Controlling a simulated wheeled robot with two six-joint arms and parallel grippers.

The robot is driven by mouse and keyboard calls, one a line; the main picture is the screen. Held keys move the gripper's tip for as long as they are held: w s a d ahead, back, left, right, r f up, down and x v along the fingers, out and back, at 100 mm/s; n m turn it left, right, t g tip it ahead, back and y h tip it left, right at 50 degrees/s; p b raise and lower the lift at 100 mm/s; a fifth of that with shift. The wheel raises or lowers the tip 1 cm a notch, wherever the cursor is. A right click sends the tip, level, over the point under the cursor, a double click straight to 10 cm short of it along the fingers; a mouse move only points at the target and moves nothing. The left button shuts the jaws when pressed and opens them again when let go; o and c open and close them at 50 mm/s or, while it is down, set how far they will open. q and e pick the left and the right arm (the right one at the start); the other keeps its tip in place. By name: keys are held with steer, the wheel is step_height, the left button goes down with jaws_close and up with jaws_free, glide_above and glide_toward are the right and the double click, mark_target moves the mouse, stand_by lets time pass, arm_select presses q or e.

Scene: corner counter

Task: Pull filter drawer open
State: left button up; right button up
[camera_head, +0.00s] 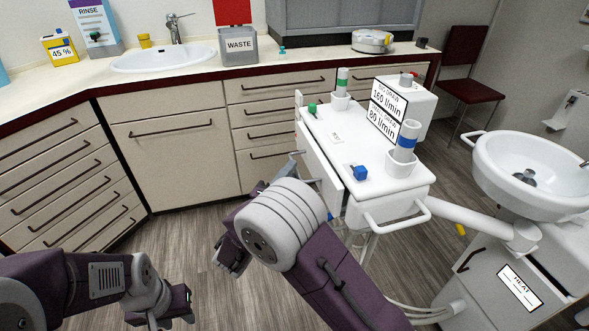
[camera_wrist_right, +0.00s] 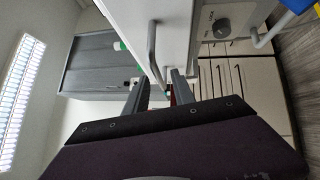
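The filter drawer (camera_head: 320,165) is the white front panel on the left side of the white cart unit. A dark gap shows between its top edge and the unit's body. In the right wrist view, a pale bar handle (camera_wrist_right: 152,52) stands out from the white panel. My right gripper (camera_wrist_right: 160,88) has its two grey fingers apart, with the handle's lower end near the gap between them; contact cannot be made out.
The white cart unit (camera_head: 365,145) carries flow tubes, a blue knob (camera_head: 360,173) and a front rail (camera_head: 398,218). A white basin (camera_head: 530,165) stands at the right. Counter cabinets (camera_head: 170,155) lie behind. Grey floor (camera_head: 190,250) is free at the left.

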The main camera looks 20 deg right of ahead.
steer(key=shift+x, duration=1.35)
steer(key=shift+s, duration=0.1)
jaws_close()
